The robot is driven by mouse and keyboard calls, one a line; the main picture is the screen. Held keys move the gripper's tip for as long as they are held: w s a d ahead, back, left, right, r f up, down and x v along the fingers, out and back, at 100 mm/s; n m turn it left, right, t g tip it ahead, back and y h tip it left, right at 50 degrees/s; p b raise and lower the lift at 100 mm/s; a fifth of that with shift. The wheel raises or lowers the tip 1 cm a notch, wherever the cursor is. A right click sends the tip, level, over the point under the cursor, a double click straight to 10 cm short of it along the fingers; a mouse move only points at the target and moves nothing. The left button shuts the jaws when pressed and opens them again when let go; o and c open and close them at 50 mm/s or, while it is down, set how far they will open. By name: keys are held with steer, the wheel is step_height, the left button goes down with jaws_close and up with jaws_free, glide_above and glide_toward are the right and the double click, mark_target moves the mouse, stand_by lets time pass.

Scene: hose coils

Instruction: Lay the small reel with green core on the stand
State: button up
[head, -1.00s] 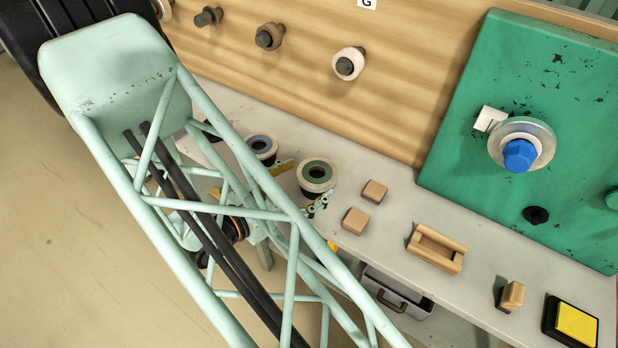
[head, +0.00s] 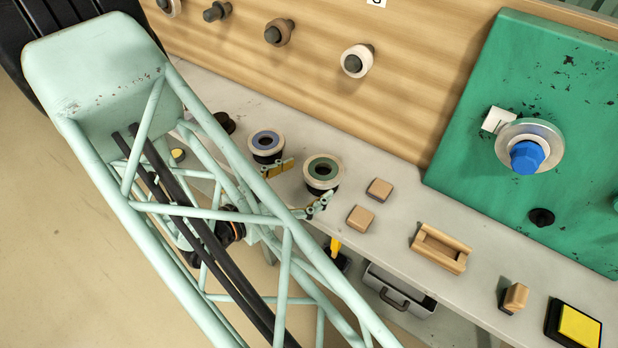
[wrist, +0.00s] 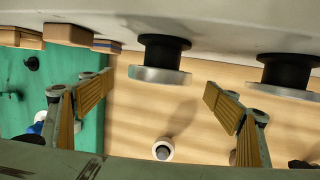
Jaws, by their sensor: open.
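The small reel with the green core (head: 322,173) stands upright on the grey bench. In the wrist view, which looks upside down, it seems to be the dark reel with a pale flange (wrist: 160,62). My gripper (head: 297,187) is open and empty, its two fingers at the bench-front side of this reel. In the wrist view my fingertips (wrist: 158,92) are spread with the reel between and beyond them, not visibly touching. A wooden cradle (head: 440,248) lies farther right on the bench; I cannot tell whether it is the stand.
A reel with a blue-grey core (head: 266,145) stands close left of the green-cored one. Two wooden blocks (head: 379,189) lie to its right. A wooden board (head: 300,80) with pegs and a green panel (head: 470,140) rise behind. Bare bench lies between blocks and cradle.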

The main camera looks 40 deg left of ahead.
steer(key=shift+v, duration=0.95)
stand_by(0.3)
steer(key=v, duration=1.1)
steer(key=shift+s, duration=0.3)
steer(key=shift+a, duration=0.1)
steer(key=shift+w, duration=0.1)
stand_by(0.8)
